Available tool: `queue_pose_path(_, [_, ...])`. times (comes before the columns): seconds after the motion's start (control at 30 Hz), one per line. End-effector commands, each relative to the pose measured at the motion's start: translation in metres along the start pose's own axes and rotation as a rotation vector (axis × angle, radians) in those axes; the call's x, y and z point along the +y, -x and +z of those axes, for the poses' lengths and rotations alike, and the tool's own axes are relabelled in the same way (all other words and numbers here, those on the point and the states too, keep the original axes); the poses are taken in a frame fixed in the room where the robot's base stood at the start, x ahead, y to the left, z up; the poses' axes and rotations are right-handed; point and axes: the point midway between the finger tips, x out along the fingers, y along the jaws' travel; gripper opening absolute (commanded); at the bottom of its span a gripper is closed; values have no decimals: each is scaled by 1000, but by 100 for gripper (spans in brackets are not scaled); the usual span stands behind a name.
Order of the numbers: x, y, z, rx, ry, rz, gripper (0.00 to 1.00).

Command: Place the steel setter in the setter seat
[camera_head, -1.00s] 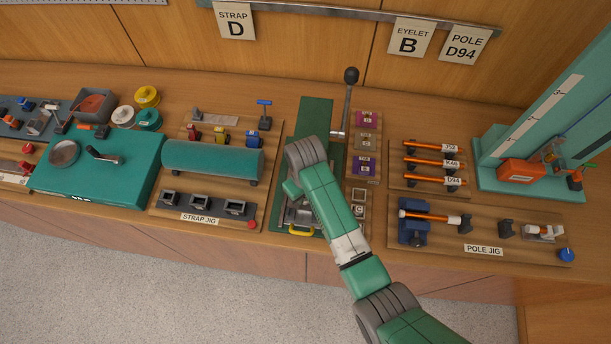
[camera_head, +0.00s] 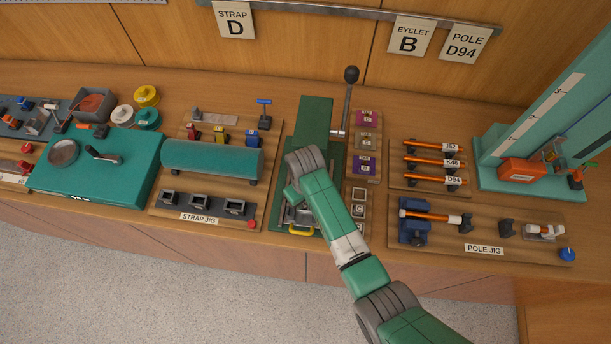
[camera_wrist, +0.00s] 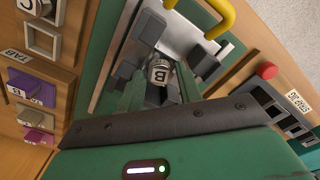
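The steel setter (camera_wrist: 159,73), a small block with a B on its end face, shows in the wrist view between my gripper's two green fingers (camera_wrist: 158,84). It is at the pale metal plate of the press (camera_wrist: 181,38), among dark grey blocks. Whether it is fully down in the setter seat is hidden by the fingers and blocks. I cannot tell if the fingers touch its sides. In the head view my gripper is over the front of the green press (camera_head: 314,117), and my wrist covers the setter and seat.
A yellow handle (camera_head: 301,233) is at the press's front, and a tall lever (camera_head: 348,98) rises behind. The setter rack at right has an empty square frame (camera_wrist: 42,40) beside a block marked C (camera_head: 358,211). The strap jig (camera_head: 200,218) stands left, the pole jig (camera_head: 484,249) right.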

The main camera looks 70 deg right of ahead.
Motion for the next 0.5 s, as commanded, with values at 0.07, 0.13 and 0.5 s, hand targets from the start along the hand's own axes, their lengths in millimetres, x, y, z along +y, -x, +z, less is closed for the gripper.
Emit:
queue_pose_path(0.07, [0,11,-1,4,0,1,35])
queue_pose_path(0.13, [0,27,-1,5,1,1,35])
queue_pose_path(0.5, [0,109,-1,2,0,0,35])
